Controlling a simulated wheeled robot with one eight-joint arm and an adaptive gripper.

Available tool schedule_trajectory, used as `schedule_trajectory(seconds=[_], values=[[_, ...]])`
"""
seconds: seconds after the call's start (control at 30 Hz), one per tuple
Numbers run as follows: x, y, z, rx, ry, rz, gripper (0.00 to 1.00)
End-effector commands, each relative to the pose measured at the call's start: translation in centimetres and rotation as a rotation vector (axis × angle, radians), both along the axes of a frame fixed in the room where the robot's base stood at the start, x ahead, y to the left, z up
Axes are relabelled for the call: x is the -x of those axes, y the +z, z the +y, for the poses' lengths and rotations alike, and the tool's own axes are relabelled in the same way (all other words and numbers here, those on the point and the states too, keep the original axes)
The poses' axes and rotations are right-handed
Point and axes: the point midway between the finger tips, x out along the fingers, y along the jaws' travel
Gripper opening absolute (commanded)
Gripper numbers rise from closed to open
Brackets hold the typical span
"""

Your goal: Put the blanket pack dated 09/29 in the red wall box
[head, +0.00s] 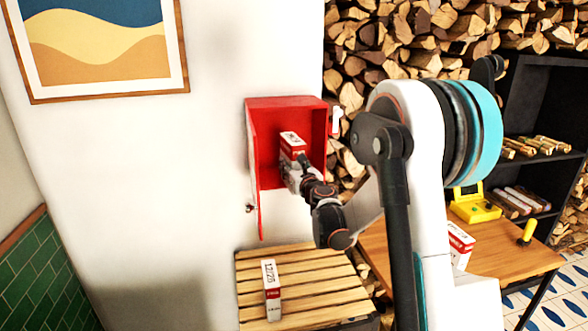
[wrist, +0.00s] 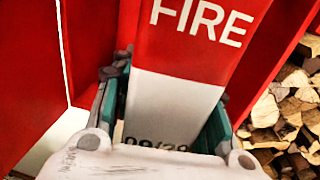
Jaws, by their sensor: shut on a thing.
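The red wall box (head: 268,112) is fixed to the white wall, with its door open on the left. My gripper (head: 294,169) is shut on a red and white blanket pack (head: 291,141), which is at or inside the box's opening. In the wrist view, the pack (wrist: 180,95) shows "FIRE" and a date that looks like 09/29, its lower part hidden by the gripper (wrist: 168,108). Whether the pack touches the box's floor or back, I cannot tell. A second pack (head: 271,289) lies on a slatted wooden crate (head: 330,271); its date looks like 12/26.
Another red and white pack (head: 460,246) stands on the wooden table (head: 510,262), partly behind my arm. A yellow device (head: 474,206) is near it. Stacked firewood (head: 375,40) lies right of the box. A black shelf (head: 530,105) stands farther right.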

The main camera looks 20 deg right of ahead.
Motion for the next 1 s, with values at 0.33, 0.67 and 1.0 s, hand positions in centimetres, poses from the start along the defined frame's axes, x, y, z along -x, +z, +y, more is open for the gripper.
schedule_trajectory(seconds=[0.33, 0.67, 1.0], values=[[-2.9, -0.3, -0.6, 0.000, 0.000, 0.000, 0.00], [-5.7, -0.5, -1.1, 0.000, 0.000, 0.000, 0.00], [-8.5, -0.7, -1.7, 0.000, 0.001, 0.000, 0.00]])
